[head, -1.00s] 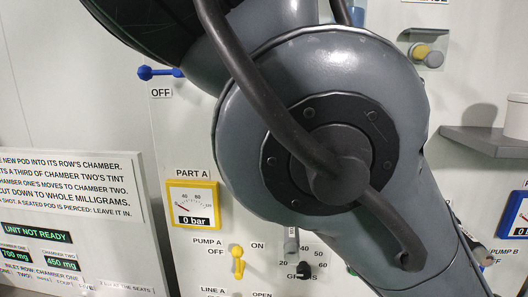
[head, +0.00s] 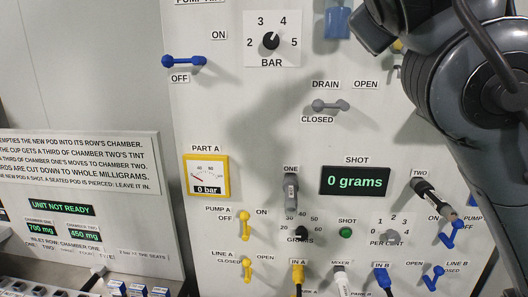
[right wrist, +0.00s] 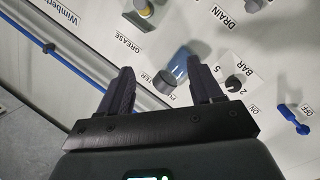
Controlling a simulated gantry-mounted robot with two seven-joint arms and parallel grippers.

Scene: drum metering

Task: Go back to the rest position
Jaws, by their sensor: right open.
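My right gripper (right wrist: 162,84) is open in the right wrist view, its two dark fingers apart with nothing held. It faces the light control panel (right wrist: 260,35). A blue part with a grey round end (right wrist: 174,80) shows between the fingers in the picture, but I cannot tell how far beyond them it is. My right arm fills the upper right of the head view and hides part of the panel there. My left gripper is in neither current view.
The panel (head: 230,120) carries a bar dial (head: 270,41), a grey drain lever (head: 330,106), a "0 grams" display (head: 355,181), a yellow gauge (head: 206,176) and several projecting valves. A "UNIT NOT READY" sign (head: 62,209) stands left. Small boxes (head: 138,290) line the lower left.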

